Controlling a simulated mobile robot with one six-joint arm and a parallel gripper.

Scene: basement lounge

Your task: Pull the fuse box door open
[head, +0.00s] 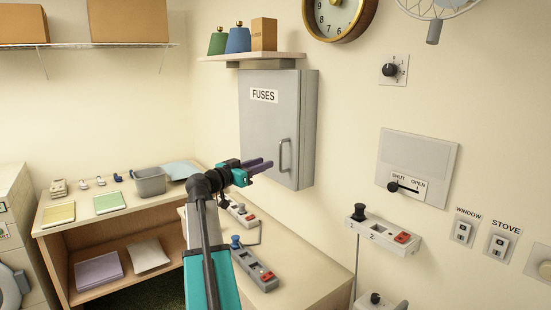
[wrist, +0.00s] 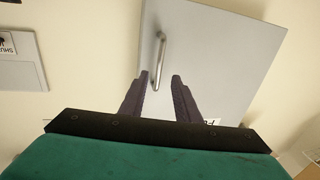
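The grey fuse box door (head: 262,122), labelled FUSES, hangs on the wall below a small shelf and looks shut. Its metal bar handle (head: 284,156) is upright near the door's lower right edge. My gripper (head: 270,163) is in front of the lower part of the door, just left of the handle in the head view. In the wrist view my gripper (wrist: 160,76) has its two dark fingers apart, with the handle (wrist: 160,60) seen between and past the tips. The handle's lower end in that view lies between the fingers; I cannot tell whether it is within their reach.
Below is a counter (head: 300,285) with switch units. A wall panel (head: 418,165) with a SHUT/OPEN slider is to the right. Bare wall lies between them.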

